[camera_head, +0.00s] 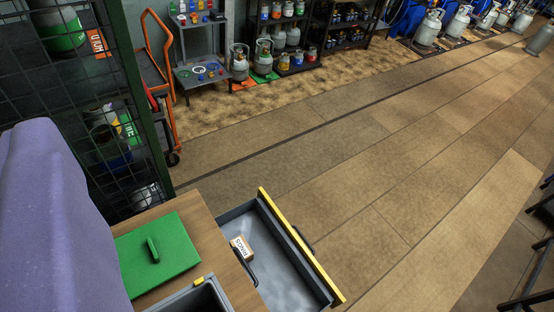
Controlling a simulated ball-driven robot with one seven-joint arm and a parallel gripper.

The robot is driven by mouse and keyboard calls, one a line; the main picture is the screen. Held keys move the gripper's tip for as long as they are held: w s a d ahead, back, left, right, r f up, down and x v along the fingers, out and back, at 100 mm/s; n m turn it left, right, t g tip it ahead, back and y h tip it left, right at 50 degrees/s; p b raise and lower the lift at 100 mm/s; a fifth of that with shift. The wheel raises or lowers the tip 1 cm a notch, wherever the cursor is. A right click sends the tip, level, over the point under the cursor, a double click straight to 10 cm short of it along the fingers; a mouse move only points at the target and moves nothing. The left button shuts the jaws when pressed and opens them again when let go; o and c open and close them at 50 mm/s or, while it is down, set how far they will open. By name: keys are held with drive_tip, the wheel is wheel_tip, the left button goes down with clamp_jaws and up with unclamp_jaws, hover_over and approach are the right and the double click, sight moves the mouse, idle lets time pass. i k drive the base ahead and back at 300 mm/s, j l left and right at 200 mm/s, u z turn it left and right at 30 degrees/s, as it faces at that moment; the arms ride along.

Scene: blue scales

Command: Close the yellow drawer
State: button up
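The yellow drawer (300,246) stands open, pulled out to the right from a wood-topped cabinet (196,212) at the bottom of the view. Its front panel is yellow with a dark handle on the outer face, and its inside is grey. A small labelled box (242,248) lies inside, near the cabinet side. The drawer's near end is cut off by the bottom edge. My gripper is not in view, and nothing is seen touching the drawer.
A green lidded plate (157,254) and a grey bin (192,298) sit on the cabinet top. A large purple shape hides the left side. A mesh cage (83,100) and orange trolley (164,90) stand behind. The tiled floor (400,160) beyond the drawer is clear.

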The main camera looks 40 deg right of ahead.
sight(290, 278)
drive_tip(key=l+u, duration=0.1)
drive_tip(key=l, duration=0.45)
drive_tip(key=k+l+u, duration=0.15)
drive_tip(key=l, duration=0.35)
drive_tip(key=l+u, duration=0.1)
drive_tip(key=l, duration=0.45)
drive_tip(key=k+l+u, duration=0.15)
drive_tip(key=l, duration=0.35)
drive_tip(key=k+l+u, duration=0.1)
drive_tip(key=l, duration=0.4)
drive_tip(key=k+l+u, duration=0.15)
drive_tip(key=l, duration=0.35)
drive_tip(key=k+l+u, duration=0.1)
drive_tip(key=k+l, duration=0.15)
drive_tip(key=l, duration=0.2)
drive_tip(key=k+l+u, duration=0.15)
drive_tip(key=l, duration=0.3)
